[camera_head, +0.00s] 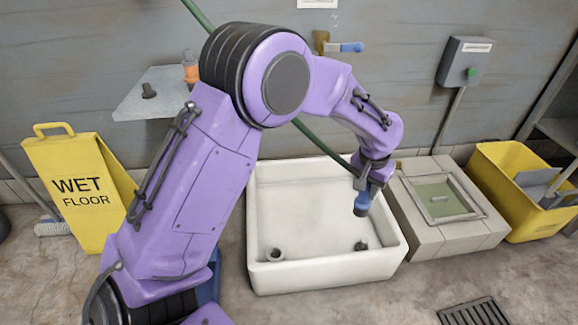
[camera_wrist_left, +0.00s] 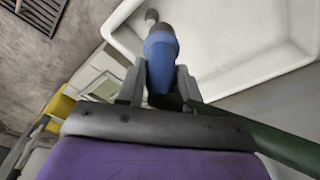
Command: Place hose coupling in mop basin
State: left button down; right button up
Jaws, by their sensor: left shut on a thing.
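My left gripper (camera_head: 367,187) is shut on a blue hose coupling (camera_head: 362,204) and holds it over the right part of the white mop basin (camera_head: 325,275). In the left wrist view the coupling (camera_wrist_left: 160,58) sits between the two fingers (camera_wrist_left: 160,88), its end pointing toward the basin (camera_wrist_left: 235,45). A green hose (camera_head: 330,153) runs to the gripper; in the wrist view it also shows (camera_wrist_left: 270,142) beside the fingers. The coupling appears above the basin floor; its exact height is hard to tell. My right gripper is not in view.
Inside the basin are a dark fitting (camera_head: 361,245) and a round grey piece (camera_head: 275,255). A grey block with a framed lid (camera_head: 450,238) and a yellow bin (camera_head: 500,200) stand right. A yellow wet-floor sign (camera_head: 72,195) stands left. A wall tap (camera_head: 345,47) is above.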

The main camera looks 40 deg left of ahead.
pick_arm(q)
jog(key=w+a+f, duration=0.3)
jog(key=a+f, duration=1.1)
jog(key=f, duration=0.2)
notch_tip(320, 180, down, 11)
jog(key=b, duration=0.5)
jog(key=shift+s+a+n+b, duration=0.15)
jog(key=shift+s+n+b, duration=0.05)
jog(key=shift+n+b, duration=0.2)
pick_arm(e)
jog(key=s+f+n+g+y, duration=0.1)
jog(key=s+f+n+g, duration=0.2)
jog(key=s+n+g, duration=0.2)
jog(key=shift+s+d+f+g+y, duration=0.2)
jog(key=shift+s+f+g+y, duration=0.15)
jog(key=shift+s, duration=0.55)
pick_arm(q)
jog(key=shift+f, duration=0.15)
jog(key=c, duration=0.7)
grip_release()
